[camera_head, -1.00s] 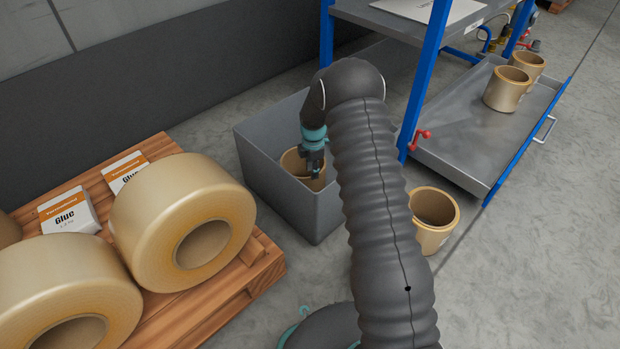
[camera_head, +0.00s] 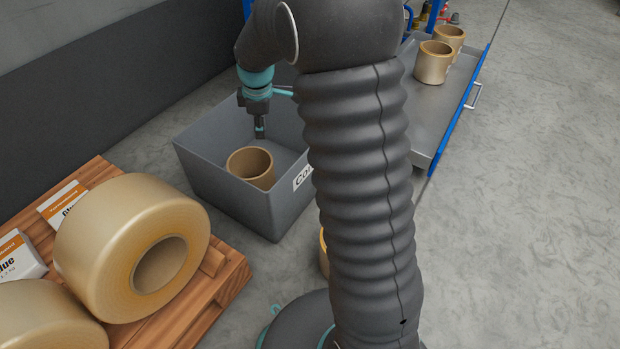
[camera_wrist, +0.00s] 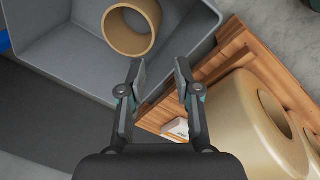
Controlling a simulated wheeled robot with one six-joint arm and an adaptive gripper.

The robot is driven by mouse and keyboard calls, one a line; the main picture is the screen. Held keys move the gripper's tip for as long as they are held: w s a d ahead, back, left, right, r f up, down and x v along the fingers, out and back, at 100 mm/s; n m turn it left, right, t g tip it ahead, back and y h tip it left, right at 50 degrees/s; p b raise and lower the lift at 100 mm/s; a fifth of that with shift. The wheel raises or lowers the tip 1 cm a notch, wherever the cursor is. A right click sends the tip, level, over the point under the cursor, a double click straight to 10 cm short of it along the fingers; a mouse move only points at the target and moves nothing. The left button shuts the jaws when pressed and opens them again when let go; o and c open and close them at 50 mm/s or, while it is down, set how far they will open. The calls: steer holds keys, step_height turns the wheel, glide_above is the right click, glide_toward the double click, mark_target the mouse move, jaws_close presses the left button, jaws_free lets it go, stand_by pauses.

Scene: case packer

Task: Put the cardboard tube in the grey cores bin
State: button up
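The cardboard tube (camera_head: 250,167) stands upright inside the grey cores bin (camera_head: 215,192), whose label is partly hidden by my arm. In the wrist view the tube (camera_wrist: 112,32) is in the bin (camera_wrist: 75,62), apart from my fingers. My gripper (camera_head: 260,132) hangs above the bin, over the tube. In the wrist view my gripper (camera_wrist: 158,82) is open, with nothing between its two fingers.
A wooden pallet (camera_head: 236,278) at the left bears large tape rolls (camera_head: 100,245) and glue boxes (camera_head: 15,255). Two more tubes (camera_head: 433,62) stand on a metal tray (camera_head: 425,120) at the right. Another tube (camera_head: 323,255) on the floor is mostly hidden behind my arm. Floor at the right is clear.

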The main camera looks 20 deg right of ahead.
steer(key=s+r+m+t, duration=0.1)
steer(key=s+r+m, duration=0.2)
steer(key=s+r, duration=0.5)
steer(key=s+r+m+t, duration=0.1)
steer(key=s+m, duration=0.4)
steer(key=s, duration=0.7)
steer(key=s+r+m+t, duration=0.1)
steer(key=s+r+m, duration=0.3)
steer(key=s, duration=0.8)
steer(key=shift+s+m+t, duration=0.15)
steer(key=shift+m+t, duration=0.15)
steer(key=shift+m, duration=0.6)
